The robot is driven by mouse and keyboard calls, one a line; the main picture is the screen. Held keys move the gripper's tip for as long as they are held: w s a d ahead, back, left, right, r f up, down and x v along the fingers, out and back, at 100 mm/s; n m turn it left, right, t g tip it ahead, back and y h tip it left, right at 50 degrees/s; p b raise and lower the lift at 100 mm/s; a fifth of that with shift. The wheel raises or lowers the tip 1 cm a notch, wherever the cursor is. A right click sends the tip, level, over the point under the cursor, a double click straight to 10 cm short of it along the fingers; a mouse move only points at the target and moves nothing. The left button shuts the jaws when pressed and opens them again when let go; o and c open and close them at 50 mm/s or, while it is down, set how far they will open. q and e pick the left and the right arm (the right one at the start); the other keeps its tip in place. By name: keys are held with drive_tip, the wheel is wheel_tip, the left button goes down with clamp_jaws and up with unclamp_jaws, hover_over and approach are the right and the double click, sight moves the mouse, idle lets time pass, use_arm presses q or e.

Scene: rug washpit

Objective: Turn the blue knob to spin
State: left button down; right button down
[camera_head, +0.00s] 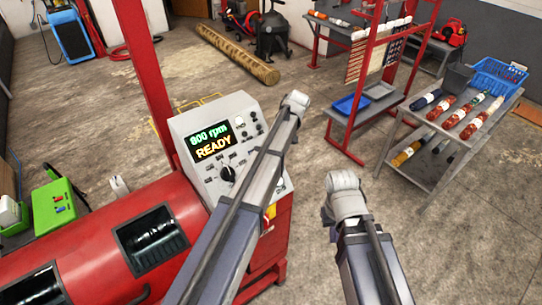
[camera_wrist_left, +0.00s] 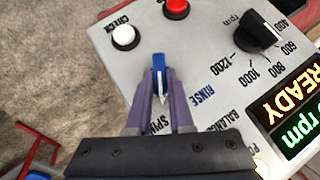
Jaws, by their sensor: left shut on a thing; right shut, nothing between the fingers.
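The control panel (camera_head: 245,113) stands on the red machine; its screen (camera_head: 212,142) reads 800 rpm READY. In the left wrist view the blue knob (camera_wrist_left: 158,66) sits on the panel between the two purple fingers of my left gripper (camera_wrist_left: 161,88), which is shut on it. A white tip on the knob faces down the picture, towards a partly hidden label beginning SPI. A RINSE label lies to its right. In the head view my left arm hides the knob and that gripper. My right gripper (camera_head: 345,195) is right of the machine, apart from it; its fingertips are hard to make out.
A black rpm knob (camera_wrist_left: 258,30), a red button (camera_wrist_left: 176,8) and a white button (camera_wrist_left: 125,37) are on the same panel. Open floor (camera_head: 470,240) lies between.

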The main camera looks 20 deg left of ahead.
idle(0.5)
use_arm(q)
drive_tip(key=c, duration=0.8)
unclamp_jaws()
drive_tip(key=shift+r, duration=0.1)
drive_tip(key=p+v, duration=0.7)
drive_tip(key=shift+d+r, duration=0.15)
drive_tip(key=shift+r, duration=0.1)
drive_tip(key=s+d+f+m+h+b, duration=0.1)
drive_tip(key=s+d+f+m+b, duration=0.2)
drive_tip(key=s, duration=0.5)
drive_tip(key=s+d+f+m+t+b, duration=0.1)
drive_tip(key=s+d+f+m+b, duration=0.2)
drive_tip(key=s, duration=0.6)
drive_tip(key=s+d+f+m+t+h+b, duration=0.1)
drive_tip(key=s+d+f+m+b, duration=0.3)
drive_tip(key=s+f+b, duration=0.3)
drive_tip(key=s+f, duration=0.1)
drive_tip(key=s, duration=0.1)
drive_tip(key=shift+s+f+h, duration=0.25)
drive_tip(key=shift+f+h, duration=0.05)
drive_tip(key=shift+f, duration=0.05)
